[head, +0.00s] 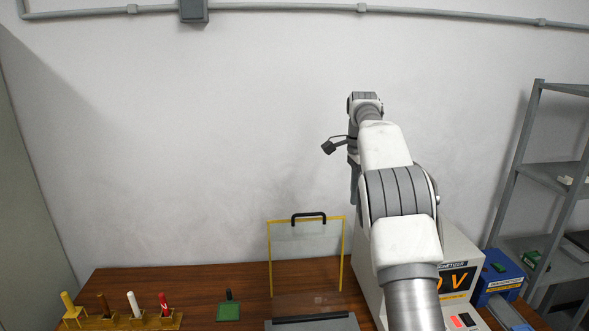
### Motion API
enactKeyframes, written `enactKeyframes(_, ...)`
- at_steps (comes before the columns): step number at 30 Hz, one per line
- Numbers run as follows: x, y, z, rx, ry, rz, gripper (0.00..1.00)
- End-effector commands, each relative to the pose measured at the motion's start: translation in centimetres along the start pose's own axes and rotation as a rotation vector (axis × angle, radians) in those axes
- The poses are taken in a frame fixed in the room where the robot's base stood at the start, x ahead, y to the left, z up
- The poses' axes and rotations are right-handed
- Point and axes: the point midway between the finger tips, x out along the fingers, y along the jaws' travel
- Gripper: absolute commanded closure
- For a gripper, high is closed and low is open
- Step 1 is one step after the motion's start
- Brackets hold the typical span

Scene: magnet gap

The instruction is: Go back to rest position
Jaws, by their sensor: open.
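My arm rises from the bottom right and reaches up in front of the white wall. My gripper (354,186) hangs down at the arm's far end, well above the table, mostly hidden behind the white arm links. Its fingertips are hard to make out, and I see nothing held in it. A small dark box on a cable (328,147) sticks out to the left of the wrist.
On the wooden table (180,285) stand a clear panel in a yellow frame with a black handle (308,217), a white box with an orange display (455,281), several coloured pegs (133,303) and a green block (229,312). A blue device (498,278) and grey shelf (548,170) are right.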

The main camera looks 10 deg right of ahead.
Motion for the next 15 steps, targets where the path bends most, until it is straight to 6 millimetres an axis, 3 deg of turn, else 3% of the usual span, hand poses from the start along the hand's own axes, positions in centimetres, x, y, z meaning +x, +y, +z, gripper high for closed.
enactKeyframes(9,-4.9,5.1,1.2,-0.234,-0.008,-0.11,0.55)
enactKeyframes(15,-6.8,9.5,2.5,-0.419,0.007,-0.185,0.55)
